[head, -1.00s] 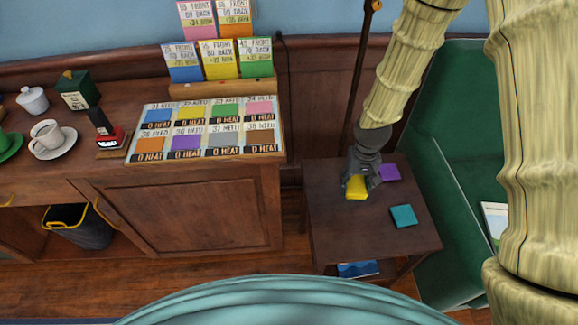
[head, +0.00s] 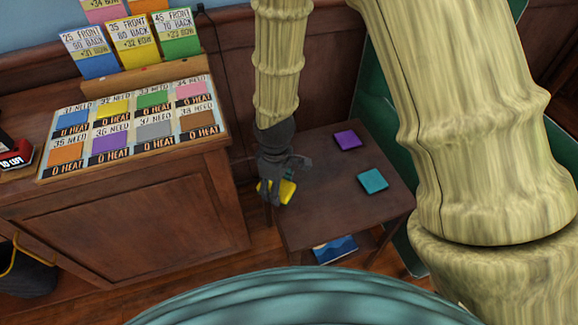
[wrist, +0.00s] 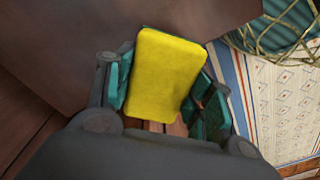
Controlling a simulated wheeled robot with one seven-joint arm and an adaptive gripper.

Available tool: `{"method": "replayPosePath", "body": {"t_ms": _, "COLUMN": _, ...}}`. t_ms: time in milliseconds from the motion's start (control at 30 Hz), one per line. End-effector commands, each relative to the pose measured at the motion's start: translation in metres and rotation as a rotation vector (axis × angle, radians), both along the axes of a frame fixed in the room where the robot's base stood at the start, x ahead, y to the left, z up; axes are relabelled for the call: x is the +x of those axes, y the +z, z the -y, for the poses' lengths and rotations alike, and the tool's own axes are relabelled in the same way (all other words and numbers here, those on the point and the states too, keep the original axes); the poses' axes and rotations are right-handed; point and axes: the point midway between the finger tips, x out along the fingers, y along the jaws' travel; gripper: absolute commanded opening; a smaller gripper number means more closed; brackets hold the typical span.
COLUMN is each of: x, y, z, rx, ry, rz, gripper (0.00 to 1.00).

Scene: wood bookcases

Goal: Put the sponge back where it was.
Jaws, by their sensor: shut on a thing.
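The yellow sponge (head: 287,191) has a flat yellow face with a thin green edge showing; it also fills the middle of the wrist view (wrist: 165,72). My gripper (head: 275,188) is shut on it, with teal finger pads on both sides in the wrist view (wrist: 165,95). In the head view the gripper and sponge are at the left edge of the small dark side table (head: 320,220). In the wrist view, dark wood and floorboards show behind the sponge. How high it is above the tabletop I cannot tell.
A purple pad (head: 347,139) and a teal pad (head: 373,181) lie on the side table. A wood counter (head: 120,215) with a board of coloured cards (head: 135,130) stands to the left. A blue book (head: 335,249) lies under the table. A patterned rug (wrist: 275,105) shows at right.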

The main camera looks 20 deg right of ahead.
Motion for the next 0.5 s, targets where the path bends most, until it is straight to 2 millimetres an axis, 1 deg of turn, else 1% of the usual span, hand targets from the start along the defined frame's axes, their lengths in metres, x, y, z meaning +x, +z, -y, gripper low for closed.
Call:
{"method": "replayPosePath", "body": {"t_ms": 67, "x": 0.000, "y": -0.002, "z": 0.000, "rx": 0.000, "ry": 0.018, "rz": 0.000, "gripper": 0.23}}
{"method": "replayPosePath", "body": {"t_ms": 167, "x": 0.007, "y": -0.003, "z": 0.004, "rx": 0.000, "ry": 0.025, "rz": 0.000, "gripper": 0.23}}
{"method": "replayPosePath", "body": {"t_ms": 500, "x": 0.067, "y": -0.009, "z": 0.037, "rx": 0.002, "ry": 0.023, "rz": 0.002, "gripper": 0.23}}
